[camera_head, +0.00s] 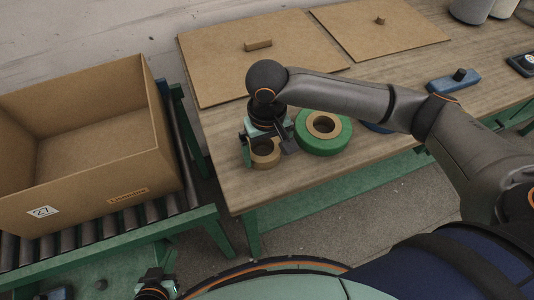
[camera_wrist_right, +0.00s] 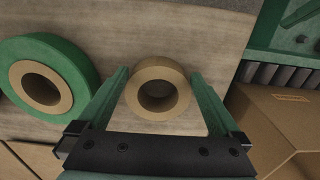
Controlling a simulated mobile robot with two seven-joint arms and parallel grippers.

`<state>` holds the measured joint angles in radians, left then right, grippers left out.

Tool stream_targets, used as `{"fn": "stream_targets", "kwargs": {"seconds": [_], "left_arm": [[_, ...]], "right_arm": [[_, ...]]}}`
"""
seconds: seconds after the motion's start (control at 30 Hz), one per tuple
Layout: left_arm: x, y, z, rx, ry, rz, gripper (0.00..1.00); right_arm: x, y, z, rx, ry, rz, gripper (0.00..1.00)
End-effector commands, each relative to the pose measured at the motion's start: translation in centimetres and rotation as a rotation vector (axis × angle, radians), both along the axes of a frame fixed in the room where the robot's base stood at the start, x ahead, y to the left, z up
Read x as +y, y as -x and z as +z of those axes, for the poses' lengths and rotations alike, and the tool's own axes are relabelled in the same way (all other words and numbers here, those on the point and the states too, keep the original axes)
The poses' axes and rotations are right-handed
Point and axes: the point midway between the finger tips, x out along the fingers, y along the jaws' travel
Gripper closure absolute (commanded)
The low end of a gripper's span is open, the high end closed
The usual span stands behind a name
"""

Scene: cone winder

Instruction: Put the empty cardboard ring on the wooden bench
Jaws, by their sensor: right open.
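The empty cardboard ring (camera_head: 268,161) lies flat at the near left corner of the wooden bench (camera_head: 235,185). In the right wrist view the plain brown ring (camera_wrist_right: 158,117) sits between the two green fingers of my right gripper (camera_wrist_right: 159,73), with a gap on each side. My right gripper (camera_head: 263,148) is open and points down over the ring, partly hiding it in the head view. The bench top (camera_wrist_right: 205,32) shows around the ring. My left gripper (camera_head: 155,283) is low at the bottom left, away from the bench; its jaws are unclear.
A green roll with a cardboard core (camera_head: 340,141) lies close right of the ring. Two brown boards (camera_head: 225,70) with small blocks lie behind. A large open carton (camera_head: 95,185) stands on a roller conveyor at left. A blue object (camera_head: 445,84) lies further right.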

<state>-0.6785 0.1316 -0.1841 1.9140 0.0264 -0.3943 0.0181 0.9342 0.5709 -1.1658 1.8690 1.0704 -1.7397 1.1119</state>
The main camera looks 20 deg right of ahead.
Motion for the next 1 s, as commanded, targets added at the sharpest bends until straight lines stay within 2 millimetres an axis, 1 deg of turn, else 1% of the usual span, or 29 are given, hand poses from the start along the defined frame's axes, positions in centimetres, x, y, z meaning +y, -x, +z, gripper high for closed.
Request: {"fn": "stream_targets", "kwargs": {"seconds": [0.03,0.1,0.3,0.4,0.5,0.67,1.0], "left_arm": [[0.0,0.0,0.2,0.000,0.000,0.000,1.00],[0.0,0.0,0.4,0.000,0.000,0.000,1.00],[0.0,0.0,0.7,0.000,0.000,0.000,1.00],[0.0,0.0,0.9,0.000,0.000,0.000,1.00],[0.0,0.0,0.9,0.000,0.000,0.000,1.00],[0.0,0.0,1.0,0.000,0.000,0.000,1.00],[0.0,0.0,1.0,0.000,0.000,0.000,1.00]], "right_arm": [[0.1,-0.1,1.2,-0.005,-0.003,0.003,0.00],[0.1,-0.1,2.8,-0.006,-0.003,0.002,0.00],[0.1,-0.1,7.1,-0.005,-0.002,0.002,0.00],[0.1,0.0,8.7,-0.004,-0.002,0.002,0.00],[0.1,0.0,9.7,-0.002,-0.002,0.001,0.00],[0.1,0.0,10.4,-0.001,-0.001,0.001,0.00],[0.1,0.0,10.3,-0.001,-0.004,0.002,0.00]]}}
